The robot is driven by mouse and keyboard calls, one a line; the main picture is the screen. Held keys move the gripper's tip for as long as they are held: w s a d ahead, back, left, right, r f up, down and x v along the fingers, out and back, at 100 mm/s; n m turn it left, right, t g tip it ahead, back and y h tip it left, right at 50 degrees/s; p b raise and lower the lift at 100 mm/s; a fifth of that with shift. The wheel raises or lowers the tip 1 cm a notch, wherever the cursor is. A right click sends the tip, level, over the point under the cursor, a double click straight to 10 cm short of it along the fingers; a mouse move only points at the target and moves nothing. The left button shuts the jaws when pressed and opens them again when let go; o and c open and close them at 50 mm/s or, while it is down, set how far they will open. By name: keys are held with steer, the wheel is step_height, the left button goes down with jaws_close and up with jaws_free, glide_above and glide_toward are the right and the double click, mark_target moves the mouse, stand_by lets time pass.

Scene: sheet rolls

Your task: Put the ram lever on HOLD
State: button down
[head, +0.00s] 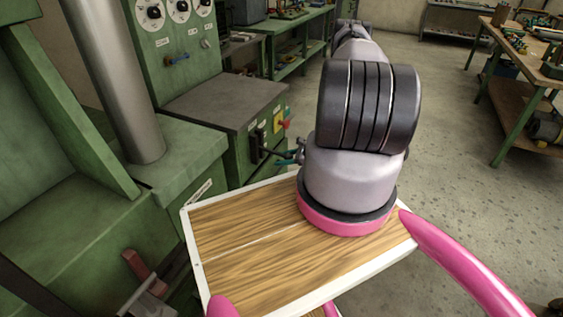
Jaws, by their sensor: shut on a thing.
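My gripper (262,145) reaches left from my arm to the front of the green cabinet. It is small, dark and partly hidden by the arm. It looks shut on a dark lever, which I take to be the ram lever (258,138), though the grip itself is not clear. A teal piece (286,161) shows just beside the gripper. I cannot read the HOLD mark or the lever's exact position.
A yellow and red switch (280,122) sits close by on the green cabinet (229,95). A thick grey column (118,80) stands at left. A workbench (535,55) stands at right, with open floor between.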

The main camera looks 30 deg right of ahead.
steer(key=shift+d+r, duration=0.1)
stand_by(0.3)
steer(key=shift+c, duration=1.8)
jaws_free()
steer(key=shift+s, duration=0.1)
steer(key=v, duration=1)
steer(key=shift+s+d+r, duration=0.2)
steer(key=shift+s+r, duration=0.05)
